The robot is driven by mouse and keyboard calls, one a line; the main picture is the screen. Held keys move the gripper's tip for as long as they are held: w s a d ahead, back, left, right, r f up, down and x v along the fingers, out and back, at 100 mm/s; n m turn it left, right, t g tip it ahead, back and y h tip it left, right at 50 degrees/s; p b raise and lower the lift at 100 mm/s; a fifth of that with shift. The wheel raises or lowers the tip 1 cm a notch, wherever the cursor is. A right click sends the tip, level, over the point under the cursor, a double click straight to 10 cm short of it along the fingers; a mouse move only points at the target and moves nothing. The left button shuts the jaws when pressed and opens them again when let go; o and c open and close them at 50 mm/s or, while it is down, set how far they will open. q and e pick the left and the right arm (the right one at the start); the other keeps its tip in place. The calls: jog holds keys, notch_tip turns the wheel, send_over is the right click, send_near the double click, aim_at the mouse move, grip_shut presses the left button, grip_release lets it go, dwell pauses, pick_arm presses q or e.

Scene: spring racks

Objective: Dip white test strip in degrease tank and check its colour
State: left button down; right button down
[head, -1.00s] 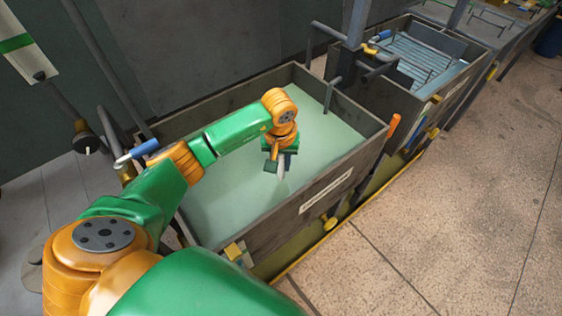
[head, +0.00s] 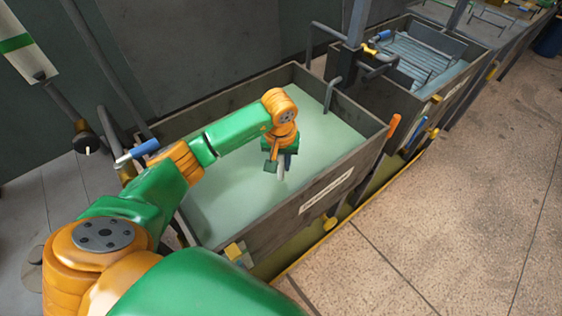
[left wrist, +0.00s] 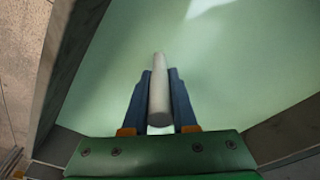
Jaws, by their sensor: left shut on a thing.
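My left gripper (head: 279,160) hangs over the large tank (head: 364,160) of pale green liquid, pointing down. It is shut on a white test strip (left wrist: 158,85), which looks like a slim white rod. In the left wrist view the strip lies between the two blue fingers (left wrist: 159,103) and sticks out past their tips toward the liquid. In the head view the strip (head: 281,173) shows below the gripper. I cannot tell whether its end touches the liquid (head: 230,195). The strip looks white, with no clear colour change. My right gripper is not in view.
The tank has raised dark walls and a label (head: 327,190) too small to read. A second tank (head: 480,52) with a rack stands behind to the right. A post (head: 357,25) and pipes rise between them. The floor on the right (head: 470,200) is clear.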

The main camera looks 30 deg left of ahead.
pick_arm(q)
notch_tip(320, 180, up, 16)
jog(key=p, duration=1.1)
jog(key=s+d+r+m+b, duration=0.1)
jog(key=s+d+m+b, duration=0.1)
jog(key=s, duration=0.3)
jog(key=s+d+r+m+b, duration=0.2)
jog(key=s+d, duration=0.1)
jog(key=s, duration=0.3)
jog(key=shift+d+r+m+h, duration=0.15)
jog(key=shift+r+m+h, duration=0.15)
